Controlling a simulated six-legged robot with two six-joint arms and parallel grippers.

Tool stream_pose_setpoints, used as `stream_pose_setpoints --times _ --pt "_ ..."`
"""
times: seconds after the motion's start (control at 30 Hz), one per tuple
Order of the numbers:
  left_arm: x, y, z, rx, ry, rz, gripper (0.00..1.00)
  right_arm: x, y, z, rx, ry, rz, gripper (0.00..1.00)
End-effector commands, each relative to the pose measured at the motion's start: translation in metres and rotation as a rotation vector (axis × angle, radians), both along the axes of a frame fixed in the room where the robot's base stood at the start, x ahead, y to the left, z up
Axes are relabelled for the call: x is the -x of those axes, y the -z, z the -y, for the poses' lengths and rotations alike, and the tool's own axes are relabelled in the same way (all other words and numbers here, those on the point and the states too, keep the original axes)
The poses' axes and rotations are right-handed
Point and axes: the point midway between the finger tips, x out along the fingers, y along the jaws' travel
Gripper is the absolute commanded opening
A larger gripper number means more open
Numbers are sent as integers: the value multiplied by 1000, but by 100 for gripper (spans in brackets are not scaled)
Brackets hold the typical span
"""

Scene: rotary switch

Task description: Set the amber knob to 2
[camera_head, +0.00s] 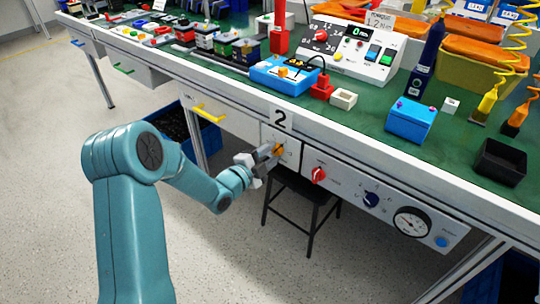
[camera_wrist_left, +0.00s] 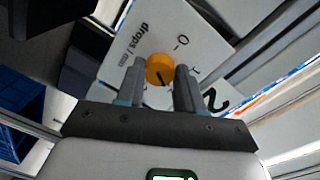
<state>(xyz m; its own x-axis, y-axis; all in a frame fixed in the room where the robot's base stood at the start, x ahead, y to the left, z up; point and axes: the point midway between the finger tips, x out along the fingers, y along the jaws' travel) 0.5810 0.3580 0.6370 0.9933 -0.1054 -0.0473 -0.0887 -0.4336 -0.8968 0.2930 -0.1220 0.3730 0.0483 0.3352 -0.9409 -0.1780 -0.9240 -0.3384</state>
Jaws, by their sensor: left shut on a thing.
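The amber knob (camera_head: 279,149) sits on a small pale panel (camera_head: 292,139) on the bench front, below the edge. In the left wrist view the round amber knob (camera_wrist_left: 160,69) lies between the two grey fingers of my left gripper (camera_wrist_left: 161,84), which is shut on it. A dark line shows on the knob's face; I cannot tell which mark it points at.
To the right on the front are a red knob (camera_head: 318,174), a dark blue knob (camera_head: 371,200), a gauge (camera_head: 411,222) and a blue button (camera_head: 441,242). A drawer with a yellow handle (camera_head: 208,113) is to the left. A black stool (camera_head: 302,195) stands below the bench.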

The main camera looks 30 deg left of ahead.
Motion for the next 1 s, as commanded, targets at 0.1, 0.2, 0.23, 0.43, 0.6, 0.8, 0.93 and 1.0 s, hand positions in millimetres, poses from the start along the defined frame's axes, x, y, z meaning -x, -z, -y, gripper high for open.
stream_pose_setpoints --times 0.1,0.2,0.23,0.43,0.6,0.8,0.93,1.0 --pt "0 1 0 2 1 -4 6 0 0 0 0 0 0 43" --pt "0 1 0 3 0 -3 50 0 0 0 0 0 0 43" --pt "0 1 0 3 0 -3 59 0 0 0 0 0 0 43" --pt "0 1 0 2 -1 -2 62 0 0 0 0 0 0 43" --pt "4 0 -1 2 -1 -2 62 0 -1 0 0 -1 0 43" --pt "40 -2 -6 3 -5 -5 62 1 -6 -1 0 -4 -2 43" --pt "76 -4 -10 3 -6 -4 62 2 -9 -2 -2 -7 -2 43" --pt "95 -5 -12 3 -6 -5 62 2 -10 -2 -2 -9 -3 43"
